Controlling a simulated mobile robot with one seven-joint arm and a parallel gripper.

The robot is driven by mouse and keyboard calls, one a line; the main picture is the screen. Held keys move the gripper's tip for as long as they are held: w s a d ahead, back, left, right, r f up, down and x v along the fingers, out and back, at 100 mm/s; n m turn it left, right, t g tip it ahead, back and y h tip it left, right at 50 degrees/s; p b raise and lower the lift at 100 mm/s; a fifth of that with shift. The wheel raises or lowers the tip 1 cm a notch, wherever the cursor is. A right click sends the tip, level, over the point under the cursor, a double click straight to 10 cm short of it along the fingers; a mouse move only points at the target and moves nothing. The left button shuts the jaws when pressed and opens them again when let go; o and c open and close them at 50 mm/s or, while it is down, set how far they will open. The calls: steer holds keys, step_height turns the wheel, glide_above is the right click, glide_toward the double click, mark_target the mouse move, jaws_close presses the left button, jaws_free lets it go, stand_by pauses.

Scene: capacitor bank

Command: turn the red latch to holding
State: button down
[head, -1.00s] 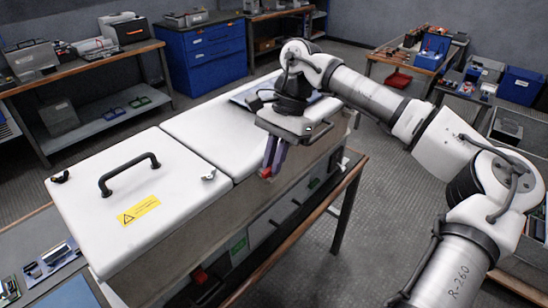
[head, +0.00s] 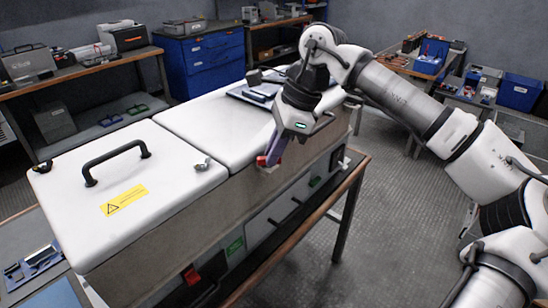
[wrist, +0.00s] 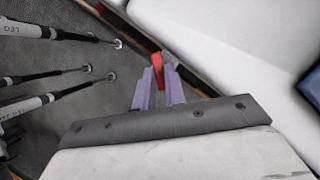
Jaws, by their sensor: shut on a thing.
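The red latch (head: 262,161) is on the upper front edge of the white-lidded cabinet (head: 235,190), below the right-hand lid. My gripper (head: 270,156) is at it, with its purple fingers slanting down to the latch. In the wrist view the red latch (wrist: 158,64) stands between the two fingertips of my gripper (wrist: 160,80), which are shut on it. The fingers hide part of the latch, and no label for its positions can be read.
The left lid has a black handle (head: 117,160), a yellow warning label (head: 124,200) and a wing-shaped fastener (head: 203,164). Another red part (head: 191,275) sits lower on the cabinet front. A wooden-edged bench (head: 300,226) runs beneath; open floor lies to the right.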

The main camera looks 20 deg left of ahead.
steer(key=m+t+b, duration=0.1)
steer(key=m+b, duration=0.1)
steer(key=m+t+b, duration=0.1)
steer(key=m+b, duration=0.1)
steer(key=m, duration=0.1)
steer(key=shift+s+d+f+m, duration=0.1)
steer(key=shift+s+f+m, duration=0.1)
steer(key=shift+m, duration=0.1)
steer(key=shift+s+r+m+t+b, duration=0.1)
steer(key=shift+m+t+b, duration=0.4)
steer(key=shift+m, duration=0.5)
steer(key=shift+s+r+m+t+b, duration=0.1)
steer(key=shift+m+t+b, duration=0.2)
steer(key=shift+m+b, duration=0.55)
steer(key=shift+m, duration=0.35)
steer(key=c, duration=1.7)
jaws_free()
steer(key=shift+c, duration=0.2)
steer(key=v, duration=1.3)
steer(key=shift+s+d+r+p, duration=0.15)
steer(key=shift+d+r+p, duration=0.1)
steer(key=shift+r+p, duration=0.1)
